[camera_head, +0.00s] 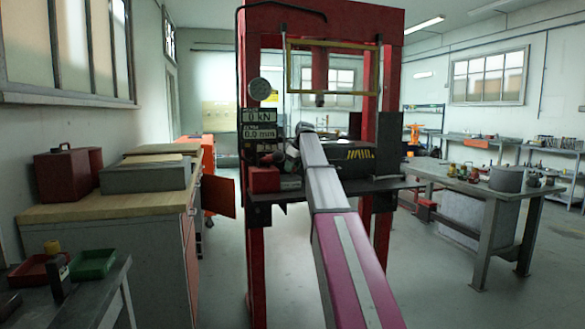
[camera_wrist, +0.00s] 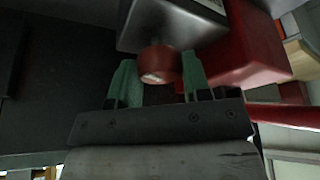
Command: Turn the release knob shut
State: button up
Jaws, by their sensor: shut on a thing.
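The release knob (camera_wrist: 162,62) is a small round red knob with a pale mark on its face. It sits on a short stem under a grey metal block (camera_wrist: 180,28) in the wrist view. My gripper (camera_wrist: 157,78) has a green finger on each side of the knob and is shut on it. In the head view my arm reaches to the red press (camera_head: 320,18), and my wrist hides the knob and the fingertips there. How far the knob is turned cannot be told.
A red housing (camera_wrist: 240,55) stands close to the right of my fingers in the wrist view. The press display (camera_head: 259,123) reads 0 kN and 0.0 mm. A workbench (camera_head: 105,212) stands left and a metal table (camera_head: 485,190) right, with open floor around the press.

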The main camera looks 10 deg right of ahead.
jog(key=m+h, duration=0.1)
jog(key=m, duration=0.2)
jog(key=m+t+h, duration=0.1)
jog(key=m, duration=0.2)
jog(key=shift+a, duration=0.15)
jog(key=m+h, duration=0.1)
jog(key=m, duration=0.2)
jog(key=m+h, duration=0.1)
jog(key=m, duration=0.2)
jog(key=shift+m+h, duration=0.3)
jog(key=o, duration=0.9)
jog(key=shift+o, duration=0.2)
jog(key=v, duration=1.1)
jog(key=shift+w, duration=0.15)
